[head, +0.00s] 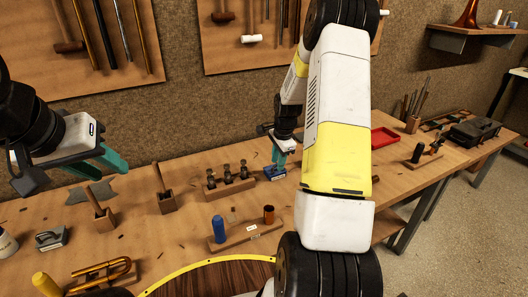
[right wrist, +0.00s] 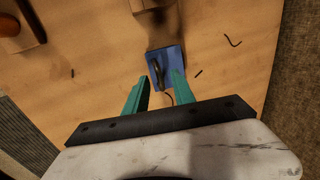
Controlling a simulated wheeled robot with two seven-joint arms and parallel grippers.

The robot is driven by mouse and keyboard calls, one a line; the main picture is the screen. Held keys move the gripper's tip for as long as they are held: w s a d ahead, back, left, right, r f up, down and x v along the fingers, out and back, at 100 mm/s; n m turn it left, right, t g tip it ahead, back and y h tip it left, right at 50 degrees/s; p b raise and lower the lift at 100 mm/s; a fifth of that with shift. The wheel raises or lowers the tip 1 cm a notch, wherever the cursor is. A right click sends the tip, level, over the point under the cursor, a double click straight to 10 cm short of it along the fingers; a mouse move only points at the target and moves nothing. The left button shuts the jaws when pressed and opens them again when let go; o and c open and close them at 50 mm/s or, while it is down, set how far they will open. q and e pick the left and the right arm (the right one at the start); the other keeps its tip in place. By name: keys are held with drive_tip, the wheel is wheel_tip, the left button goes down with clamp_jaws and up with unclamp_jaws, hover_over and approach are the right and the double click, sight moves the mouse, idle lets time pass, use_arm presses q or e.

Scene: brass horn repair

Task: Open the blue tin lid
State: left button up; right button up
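The blue tin (head: 275,174) sits on the workbench near the middle, by the wall side. In the right wrist view the blue tin (right wrist: 166,56) lies just beyond my fingertips, with a dark handle-like part (right wrist: 157,69) on its top. My right gripper (head: 281,158) reaches down over the tin. In the right wrist view its teal fingers (right wrist: 161,84) are apart, and the right fingertip overlaps the tin's edge. I cannot tell whether it touches. The lid looks closed. My left gripper (head: 106,165) is open and empty above the bench at left.
A wooden block with several dark pieces (head: 229,180) stands left of the tin. A wooden stand holds a blue cylinder (head: 219,229) and a copper cup (head: 268,214) in front. A red tray (head: 384,137) lies to the right. My right arm hides part of the bench.

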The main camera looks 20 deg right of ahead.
clamp_jaws()
idle(1.4)
